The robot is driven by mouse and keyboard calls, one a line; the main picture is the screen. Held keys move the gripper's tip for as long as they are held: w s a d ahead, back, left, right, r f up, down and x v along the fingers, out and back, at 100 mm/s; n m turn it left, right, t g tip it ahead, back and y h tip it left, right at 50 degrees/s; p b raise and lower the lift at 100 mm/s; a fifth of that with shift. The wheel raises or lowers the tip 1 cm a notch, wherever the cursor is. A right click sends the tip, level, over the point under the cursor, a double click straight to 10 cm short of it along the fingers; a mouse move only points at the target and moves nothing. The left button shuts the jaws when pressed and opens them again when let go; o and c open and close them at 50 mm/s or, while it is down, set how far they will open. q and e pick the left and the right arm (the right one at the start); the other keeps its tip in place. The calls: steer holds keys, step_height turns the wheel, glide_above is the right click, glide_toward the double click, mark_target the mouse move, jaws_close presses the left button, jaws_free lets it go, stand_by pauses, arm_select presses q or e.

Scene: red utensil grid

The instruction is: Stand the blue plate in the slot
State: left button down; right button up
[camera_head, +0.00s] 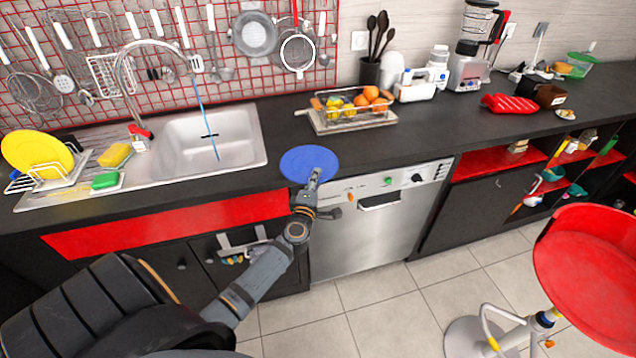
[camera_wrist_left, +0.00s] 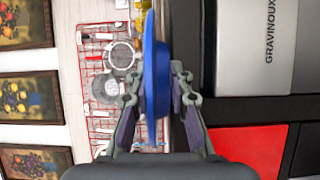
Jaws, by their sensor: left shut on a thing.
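The blue plate (camera_head: 308,162) appears at the front edge of the dark counter, to the right of the sink, in the head view. My left gripper (camera_head: 314,180) is shut on the plate's near edge. In the left wrist view the plate (camera_wrist_left: 156,75) shows edge-on between the two fingers of my left gripper (camera_wrist_left: 156,105). A wire dish rack (camera_head: 42,176) stands at the far left, left of the sink. A yellow plate (camera_head: 38,152) stands upright in it; its other slots are small and hard to make out. My right gripper is not in view.
The sink (camera_head: 205,140) with a tall faucet (camera_head: 122,75) and a thin blue water stream lies between plate and rack. A yellow sponge (camera_head: 115,156) and green sponge (camera_head: 105,180) lie beside the rack. A fruit basket (camera_head: 350,112) stands behind the plate. A red stool (camera_head: 590,260) is at right.

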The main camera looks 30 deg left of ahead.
arm_select(q)
steer(key=shift+s+a, duration=0.2)
steer(key=c, duration=1.6)
jaws_free()
steer(key=shift+a+f, duration=0.1)
steer(key=o, duration=0.4)
steer(key=b+v, duration=0.1)
steer(key=v, duration=0.9)
steer(key=shift+s, duration=0.25)
